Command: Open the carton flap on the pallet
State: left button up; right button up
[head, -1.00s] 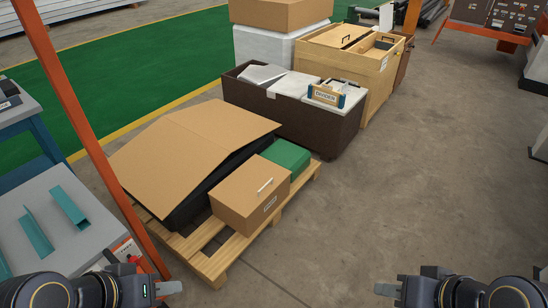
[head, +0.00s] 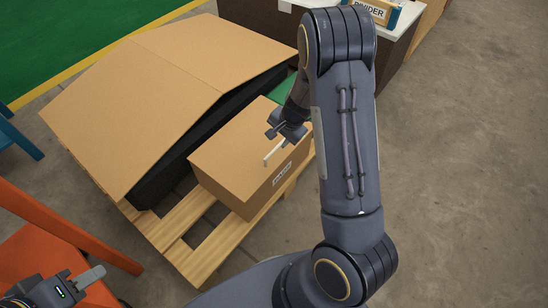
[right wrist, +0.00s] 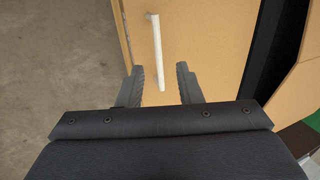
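The small carton (head: 240,165) sits on the wooden pallet (head: 172,222), its top closed. A white bar handle (head: 273,153) stands on its top near the front edge; it also shows in the right wrist view (right wrist: 156,50). My right gripper (head: 276,138) is just above the handle. In the right wrist view its two fingers (right wrist: 161,80) are apart, with the handle's near end between them, seemingly untouched. My left gripper (head: 85,278) is at the lower left, away from the carton; its finger gap cannot be made out. My right arm hides part of the carton's right side.
A large folded cardboard sheet (head: 140,85) lies over a black bin (head: 165,182) beside the carton. A green box (head: 285,90) is behind it, partly hidden. An orange frame (head: 50,245) stands at the lower left. The floor (head: 455,170) on the right is clear.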

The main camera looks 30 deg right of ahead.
aim_at(273, 151)
jog(key=b+x, duration=0.3)
jog(key=x, duration=0.5)
jog(key=shift+s+d, duration=0.15)
jog(key=shift+c, duration=0.2)
grip_shut()
